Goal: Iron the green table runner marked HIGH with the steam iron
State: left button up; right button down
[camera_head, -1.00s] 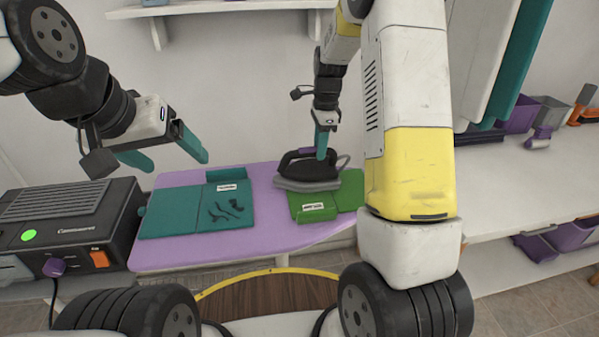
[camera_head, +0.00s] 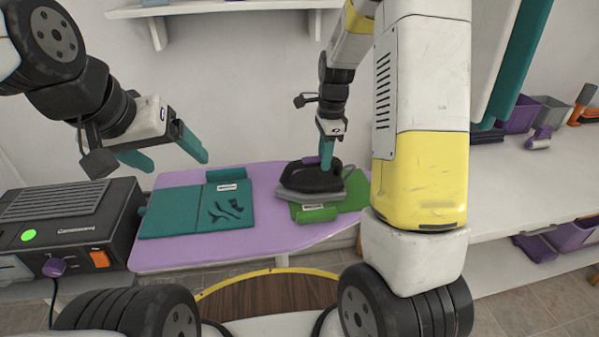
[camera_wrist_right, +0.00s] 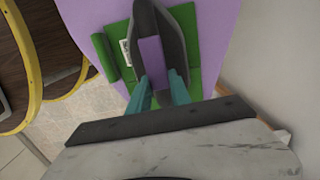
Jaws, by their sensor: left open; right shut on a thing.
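The green table runner (camera_head: 352,193) lies on the right part of the purple ironing board (camera_head: 270,225), with a white label on its front fold. The label is too small to read. The dark steam iron (camera_head: 308,180) with a grey base is over the runner and covers much of it. I cannot tell whether its base touches the cloth. My right gripper (camera_head: 327,160) is shut on the iron's purple handle, which shows between its teal fingers in the right wrist view (camera_wrist_right: 150,58). My left gripper (camera_head: 170,160) is open and empty, above the board's left side.
A teal cloth (camera_head: 195,210) with dark wrinkle-like marks and a white label lies on the board's left part. A black steam station (camera_head: 70,228) with a green light stands at the left. Purple and grey bins (camera_head: 550,110) stand on the white counter at the right.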

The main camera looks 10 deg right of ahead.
jog(key=shift+r, duration=0.1)
jog(key=shift+r, duration=2.5)
jog(key=shift+w, duration=0.1)
